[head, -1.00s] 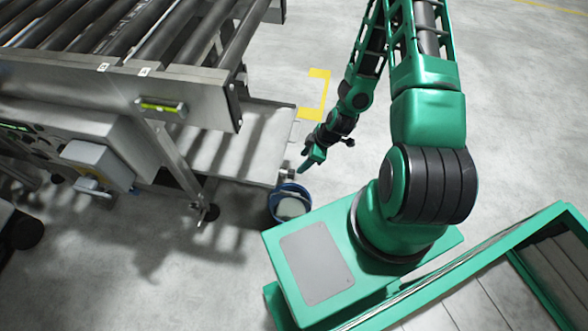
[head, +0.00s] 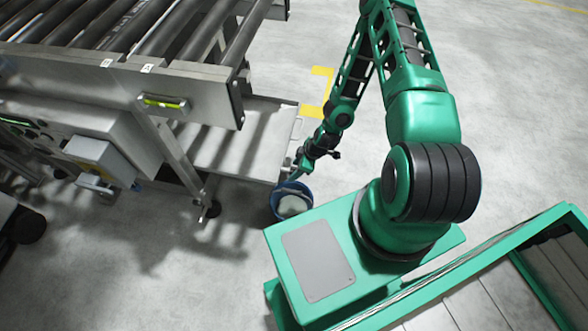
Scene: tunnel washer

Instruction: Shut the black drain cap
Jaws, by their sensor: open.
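My gripper (head: 304,162) is at the lower end of my green arm, pointing down at the right front corner of the low metal tray. It is open, though its fingers are small and partly merged with the wrist in the head view. It is just above and behind the blue bucket. I cannot make out the black drain cap; the gripper covers the tray corner where a small fitting showed earlier. I cannot tell whether the gripper touches anything.
The blue bucket (head: 276,211), with something pale inside, stands on the floor below the tray corner. The metal tray (head: 230,150) extends left under the roller conveyor (head: 190,92). A grey control box (head: 97,155) is at left. Floor right of the gripper is clear.

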